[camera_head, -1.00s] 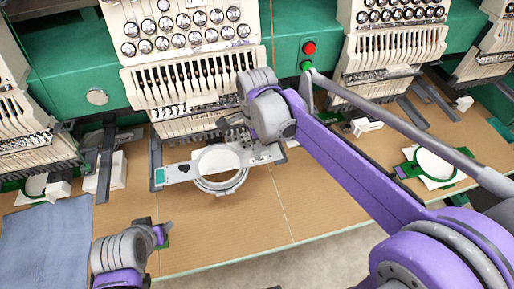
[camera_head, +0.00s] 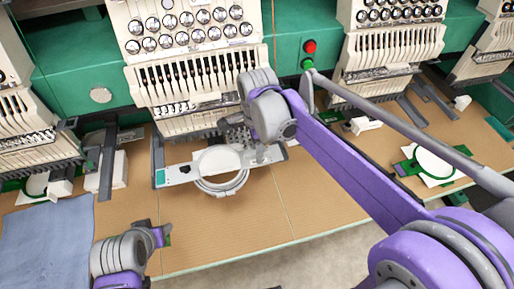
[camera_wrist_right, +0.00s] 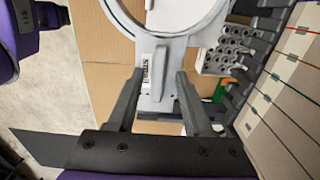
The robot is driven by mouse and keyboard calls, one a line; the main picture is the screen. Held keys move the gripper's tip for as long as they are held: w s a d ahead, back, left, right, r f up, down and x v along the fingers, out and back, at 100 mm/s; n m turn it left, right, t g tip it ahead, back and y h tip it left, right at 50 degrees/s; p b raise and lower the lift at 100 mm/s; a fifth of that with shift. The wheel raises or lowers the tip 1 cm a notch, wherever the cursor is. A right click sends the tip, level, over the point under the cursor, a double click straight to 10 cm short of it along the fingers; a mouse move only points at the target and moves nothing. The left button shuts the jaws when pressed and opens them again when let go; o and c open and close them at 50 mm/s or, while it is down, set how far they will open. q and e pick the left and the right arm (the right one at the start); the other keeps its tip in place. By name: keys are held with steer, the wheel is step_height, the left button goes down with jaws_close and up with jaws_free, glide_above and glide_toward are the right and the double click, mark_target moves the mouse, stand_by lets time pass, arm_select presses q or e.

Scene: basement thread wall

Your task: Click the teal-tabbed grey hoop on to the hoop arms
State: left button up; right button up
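The grey hoop (camera_head: 221,187) lies in front of the middle machine head, its flat crossbar spanning left to right. Its teal tab (camera_head: 159,176) is at the crossbar's left end. The grey hoop arms (camera_head: 157,154) reach out from under the machine towards the crossbar ends; the joints are too small to judge. My right gripper (camera_head: 262,153) is at the hoop's right end. In the right wrist view its fingers (camera_wrist_right: 159,85) stand apart, either side of the hoop's labelled end plate (camera_wrist_right: 157,68). My left gripper (camera_head: 163,235) is low at left, away from the hoop; its fingers are unclear.
The middle machine head (camera_head: 190,75) stands close behind the hoop. A grey block with holes (camera_wrist_right: 228,52) is close to the right gripper. Other machines stand either side, one with a green hoop (camera_head: 408,168). Blue cloth (camera_head: 45,240) covers the left. The front tabletop (camera_head: 245,230) is clear.

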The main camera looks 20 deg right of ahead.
step_height(320, 180, up, 11)
stand_by(0.7)
steer(key=shift+s+f, duration=0.1)
steer(key=s+d+f+n+t, duration=0.3)
steer(key=s+f+n, duration=0.4)
steer(key=n, duration=0.2)
steer(key=s+d+f+n+t, duration=0.2)
steer(key=s+d+f+n, duration=0.1)
steer(key=s+f+n, duration=0.3)
step_height(320, 180, down, 2)
steer(key=n, duration=0.3)
steer(key=shift+s+t, duration=0.35)
steer(key=shift+t, duration=0.05)
steer(key=shift+c, duration=0.3)
